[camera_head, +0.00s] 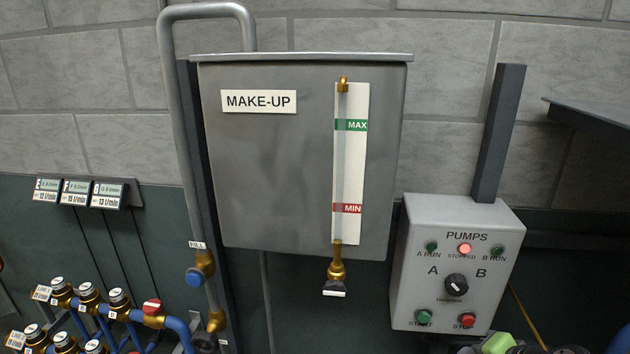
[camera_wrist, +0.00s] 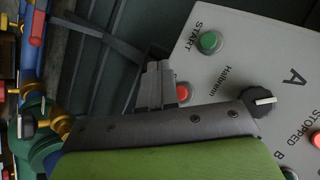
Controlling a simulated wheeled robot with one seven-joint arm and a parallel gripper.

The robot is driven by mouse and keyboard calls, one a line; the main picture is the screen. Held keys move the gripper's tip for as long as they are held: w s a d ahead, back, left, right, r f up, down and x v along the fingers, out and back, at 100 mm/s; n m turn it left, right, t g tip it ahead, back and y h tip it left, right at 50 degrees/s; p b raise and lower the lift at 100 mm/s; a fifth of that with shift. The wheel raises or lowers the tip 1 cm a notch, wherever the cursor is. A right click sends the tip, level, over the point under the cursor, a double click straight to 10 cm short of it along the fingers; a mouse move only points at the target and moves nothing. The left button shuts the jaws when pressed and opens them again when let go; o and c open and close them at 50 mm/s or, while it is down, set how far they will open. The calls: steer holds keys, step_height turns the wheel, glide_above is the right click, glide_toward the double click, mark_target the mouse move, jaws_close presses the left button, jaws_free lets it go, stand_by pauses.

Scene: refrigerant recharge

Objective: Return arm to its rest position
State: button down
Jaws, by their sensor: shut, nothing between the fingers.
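My gripper (camera_wrist: 158,82) shows in the wrist view as grey fingers closed together, with nothing between them. It appears in front of the lower edge of the grey PUMPS panel (camera_wrist: 225,65), close to a partly covered red button (camera_wrist: 183,92). I cannot tell whether it touches the panel. A green and dark part of my arm fills the lower wrist view. In the head view, a green piece at the bottom edge below the PUMPS panel (camera_head: 420,270) looks like my arm; the gripper fingers cannot be made out there.
The MAKE-UP tank (camera_head: 265,170) with its sight gauge (camera_head: 350,165) hangs on the wall. The panel has a selector knob (camera_head: 456,285), a green START button (camera_head: 424,317) and a lit red STOPPED lamp (camera_head: 464,249). Blue pipes with valves (camera_head: 120,308) stand lower left.

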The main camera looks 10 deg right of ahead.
steer(key=a+r+n+g, duration=0.2)
steer(key=a+r+n, duration=0.25)
steer(key=a, duration=0.55)
steer(key=s+a+r+n, duration=0.2)
steer(key=s+a+n, duration=0.2)
steer(key=s, duration=0.3)
steer(key=s+a+r+n+g+h, duration=0.1)
steer(key=s+a+r+n, duration=0.2)
steer(key=s+a, duration=0.3)
steer(key=shift+s+n+h, duration=0.3)
steer(key=shift+s+n, duration=0.15)
steer(key=shift+n, duration=0.1)
steer(key=shift+s, duration=0.1)
